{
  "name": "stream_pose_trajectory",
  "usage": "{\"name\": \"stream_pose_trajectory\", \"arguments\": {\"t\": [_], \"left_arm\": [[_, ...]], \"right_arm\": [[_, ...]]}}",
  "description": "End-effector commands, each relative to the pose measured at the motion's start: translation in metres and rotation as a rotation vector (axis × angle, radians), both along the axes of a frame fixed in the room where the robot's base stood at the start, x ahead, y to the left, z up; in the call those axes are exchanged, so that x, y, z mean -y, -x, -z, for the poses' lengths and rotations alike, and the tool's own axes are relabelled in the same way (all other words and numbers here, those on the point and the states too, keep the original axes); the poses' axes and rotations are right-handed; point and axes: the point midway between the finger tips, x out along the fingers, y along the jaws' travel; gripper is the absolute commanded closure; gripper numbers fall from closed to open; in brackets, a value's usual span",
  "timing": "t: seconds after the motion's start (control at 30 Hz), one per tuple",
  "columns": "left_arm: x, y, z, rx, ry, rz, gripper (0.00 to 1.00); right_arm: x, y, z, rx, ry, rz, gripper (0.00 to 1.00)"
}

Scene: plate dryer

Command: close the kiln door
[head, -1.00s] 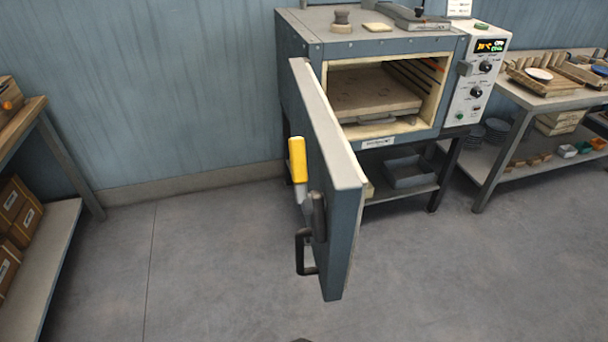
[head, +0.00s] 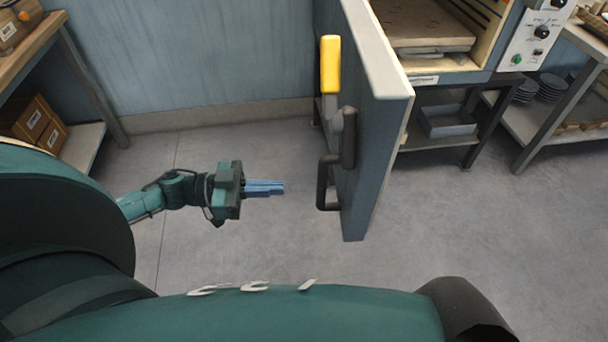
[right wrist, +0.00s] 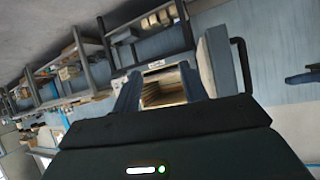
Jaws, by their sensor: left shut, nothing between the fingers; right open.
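The kiln (head: 440,78) stands at the upper right of the head view, its chamber open. Its blue-grey door (head: 372,130) is swung wide open towards me. The door's outer face carries a yellow-gripped lever (head: 330,65) and a black pull handle (head: 323,185). My left gripper (head: 282,187) is shut and empty, left of the black handle and apart from it, fingers pointing at the door. In the right wrist view my right gripper (right wrist: 158,88) is open, with the kiln chamber showing between its fingers. The door (right wrist: 217,60) and its handle (right wrist: 242,65) show right of them.
A shelf with boxes (head: 35,125) stands at the left. A rack with stacked plates (head: 545,88) stands right of the kiln. A grey tray (head: 447,122) sits on the shelf under the kiln. The floor around the door is clear.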

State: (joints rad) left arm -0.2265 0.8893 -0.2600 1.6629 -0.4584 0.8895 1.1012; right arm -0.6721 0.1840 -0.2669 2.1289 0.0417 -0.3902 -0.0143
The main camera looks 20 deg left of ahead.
Motion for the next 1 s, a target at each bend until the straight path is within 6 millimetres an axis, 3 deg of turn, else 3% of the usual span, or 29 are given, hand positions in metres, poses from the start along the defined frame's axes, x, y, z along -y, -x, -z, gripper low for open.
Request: {"name": "stream_pose_trajectory", "arguments": {"t": [0.5,0.7,1.0], "left_arm": [[0.092,-0.049,-0.003,0.004,0.005,-0.002,1.00],[0.109,-0.058,-0.001,0.002,0.002,-0.003,1.00],[0.112,-0.060,0.000,0.001,0.000,-0.003,1.00]], "right_arm": [[0.003,0.003,-0.004,-0.018,0.021,-0.001,0.57],[0.007,0.003,-0.003,-0.023,0.027,0.006,0.57],[0.006,0.000,-0.004,-0.019,0.021,0.014,0.57]]}}
